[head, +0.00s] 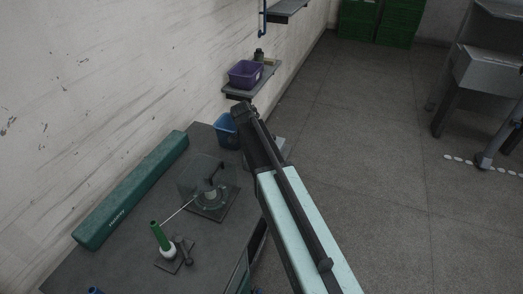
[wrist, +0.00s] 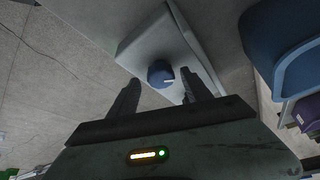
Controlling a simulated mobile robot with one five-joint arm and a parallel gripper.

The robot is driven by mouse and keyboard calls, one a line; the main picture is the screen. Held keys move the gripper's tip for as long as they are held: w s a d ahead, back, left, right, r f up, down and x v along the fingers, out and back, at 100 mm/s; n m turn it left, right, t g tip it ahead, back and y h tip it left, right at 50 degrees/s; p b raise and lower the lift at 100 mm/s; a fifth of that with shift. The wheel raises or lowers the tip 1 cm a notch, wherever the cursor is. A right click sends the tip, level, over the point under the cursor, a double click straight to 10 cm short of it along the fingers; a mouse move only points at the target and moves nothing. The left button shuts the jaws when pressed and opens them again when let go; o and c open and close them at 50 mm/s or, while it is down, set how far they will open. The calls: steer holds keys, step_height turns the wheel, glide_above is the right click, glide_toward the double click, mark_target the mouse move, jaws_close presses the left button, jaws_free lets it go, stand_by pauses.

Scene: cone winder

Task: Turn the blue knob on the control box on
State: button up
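The blue knob (wrist: 158,73) shows in the wrist view, on the face of a pale grey control box (wrist: 140,42). A short white mark on the knob points to the right of the picture. My gripper (wrist: 160,78) is open and empty. Its two dark fingers lie to either side of the knob in the picture, with the knob beyond them; I cannot tell how far, and no contact shows. In the head view my arm crosses the middle and hides the knob and most of the box; the gripper fingers cannot be made out there.
A blue bin (head: 226,131) stands close beside the box and also shows at the right of the wrist view (wrist: 268,60). A purple bin (head: 244,74) sits on a wall shelf. The dark table (head: 115,255) holds a cone winder (head: 210,196) at left.

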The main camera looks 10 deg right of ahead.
steer(key=shift+a+r+p, duration=0.15)
steer(key=shift+r+p, duration=0.45)
steer(key=shift+p, duration=0.05)
steer(key=p+v, duration=0.6)
steer(key=shift+a+r, duration=0.2)
steer(key=shift+r, duration=0.1)
steer(key=shift+s, duration=0.15)
